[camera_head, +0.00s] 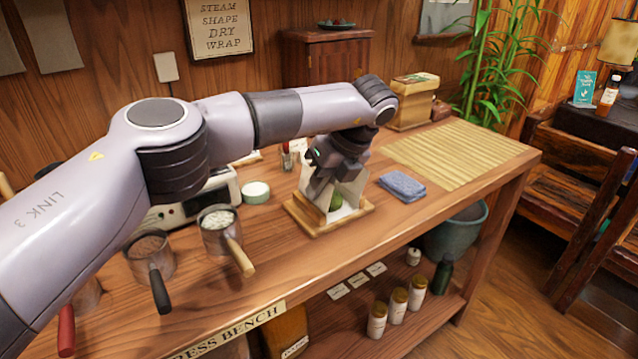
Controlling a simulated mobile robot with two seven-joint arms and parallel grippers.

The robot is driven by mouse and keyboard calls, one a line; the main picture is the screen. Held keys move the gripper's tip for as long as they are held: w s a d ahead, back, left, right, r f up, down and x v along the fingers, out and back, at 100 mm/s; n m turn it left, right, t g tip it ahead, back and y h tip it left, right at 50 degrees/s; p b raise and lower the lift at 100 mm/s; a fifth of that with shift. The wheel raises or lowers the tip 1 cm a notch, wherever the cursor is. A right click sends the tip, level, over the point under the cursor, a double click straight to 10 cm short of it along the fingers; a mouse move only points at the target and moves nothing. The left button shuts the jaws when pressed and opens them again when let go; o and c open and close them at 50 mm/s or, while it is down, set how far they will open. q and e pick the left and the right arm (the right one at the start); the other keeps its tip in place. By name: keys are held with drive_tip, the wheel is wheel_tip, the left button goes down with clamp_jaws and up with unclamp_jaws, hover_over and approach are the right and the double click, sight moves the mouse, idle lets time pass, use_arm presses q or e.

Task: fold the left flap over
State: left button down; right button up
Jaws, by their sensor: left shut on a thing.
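A wooden board (361,208) lies on the bench and holds a pale paper wrapper (352,193) with raised flaps. A green tea cake (336,202) shows in part between the raised sides of the paper. My left gripper (323,192) points down over the board, among the raised paper, and is shut on a flap of it. The gripper and wrist hide part of the paper, so I cannot see the whole left flap or the exact grip. My right gripper is not in view.
A folded blue cloth (402,185) and a bamboo mat (462,155) lie to the right of the board. Two handled pots, one with dark contents (150,262) and one with pale contents (221,232), stand at left. A round tin (256,192) is behind.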

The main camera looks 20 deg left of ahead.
use_arm(q)
drive_tip(key=c, duration=1.6)
unclamp_jaws()
drive_tip(key=shift+c, duration=0.2)
drive_tip(key=v, duration=0.7)
